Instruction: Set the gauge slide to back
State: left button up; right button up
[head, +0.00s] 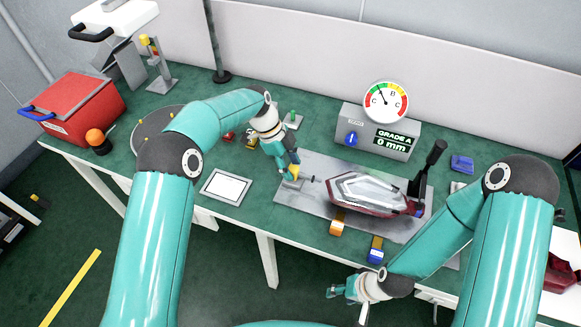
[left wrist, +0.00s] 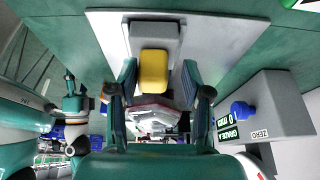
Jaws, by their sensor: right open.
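The gauge slide has a yellow block (left wrist: 153,70) on a grey carriage, which lies on a light plate. It lies ahead of my left gripper (left wrist: 157,82), whose two fingers are spread with a gap on either side of the block. In the head view my left gripper (head: 288,168) is low over the left end of the grey plate (head: 318,205) and mostly hides the slide. A red-rimmed clear tail lamp (head: 368,190) lies on that plate. My right gripper (head: 343,292) is open and empty, in front of the table edge.
A gauge box (head: 352,120) with a round dial (head: 386,101) stands behind the plate; its display reads GRADE A, 0 mm. A black lever (head: 430,163) rises right of the lamp. Orange (head: 337,224) and blue (head: 375,250) clips sit at the plate's front edge. A red case (head: 80,108) stands far left.

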pick_arm(q)
jog(key=shift+s+d, duration=0.15)
jog(key=shift+s, duration=0.1)
jog(key=v, duration=1.1)
jog(key=shift+w+a+r, duration=0.2)
jog(key=shift+a+r, duration=0.05)
jog(key=shift+r, duration=0.1)
jog(key=shift+f, duration=0.1)
